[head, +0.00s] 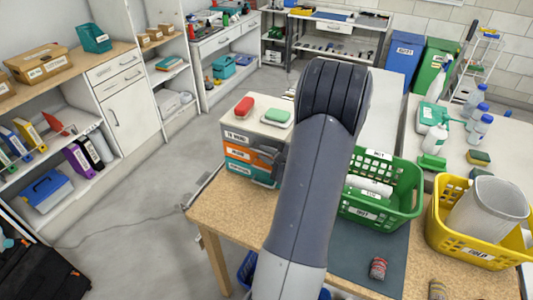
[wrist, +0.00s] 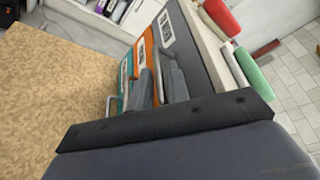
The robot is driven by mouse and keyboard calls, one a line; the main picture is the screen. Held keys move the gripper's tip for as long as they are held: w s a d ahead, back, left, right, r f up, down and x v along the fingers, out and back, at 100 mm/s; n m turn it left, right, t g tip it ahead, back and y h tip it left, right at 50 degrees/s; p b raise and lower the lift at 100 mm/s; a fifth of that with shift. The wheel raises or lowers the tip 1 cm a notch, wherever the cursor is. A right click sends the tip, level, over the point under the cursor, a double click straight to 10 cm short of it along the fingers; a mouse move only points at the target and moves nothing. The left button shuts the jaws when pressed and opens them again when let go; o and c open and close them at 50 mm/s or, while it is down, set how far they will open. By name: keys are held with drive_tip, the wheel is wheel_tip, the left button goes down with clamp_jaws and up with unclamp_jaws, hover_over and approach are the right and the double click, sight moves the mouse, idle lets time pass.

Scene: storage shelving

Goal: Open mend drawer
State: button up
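A small drawer unit (head: 229,128) stands on the wooden table, with a grey drawer at the top, an orange drawer (head: 250,152) in the middle and a teal drawer (head: 243,168) at the bottom. Each has a white label; the words are too small to read surely. The orange drawer also shows in the wrist view (wrist: 140,57). No drawer is visibly pulled out. My gripper (wrist: 158,78) is at the unit's front, its two grey fingers close to the orange drawer's handle. A pale bar shows between the fingers; I cannot tell whether they grip it.
A red item (head: 244,107) and a green-and-white item (head: 278,116) lie on top of the unit. A green basket (head: 407,212) and a yellow basket (head: 452,246) stand to the right. A red-banded can (head: 378,268) stands nearby. The table before the drawers is bare.

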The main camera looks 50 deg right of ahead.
drive_tip(key=shift+c, duration=0.3)
clamp_jaws()
drive_tip(key=shift+a+f, duration=0.1)
drive_tip(key=s+a+b, duration=0.3)
drive_tip(key=a+b, duration=0.3)
drive_tip(key=a, duration=0.5)
drive_tip(key=shift+s+a+b, duration=0.15)
drive_tip(key=shift+s+b, duration=0.05)
drive_tip(key=shift+b, duration=0.2)
drive_tip(key=shift+o, duration=0.3)
unclamp_jaws()
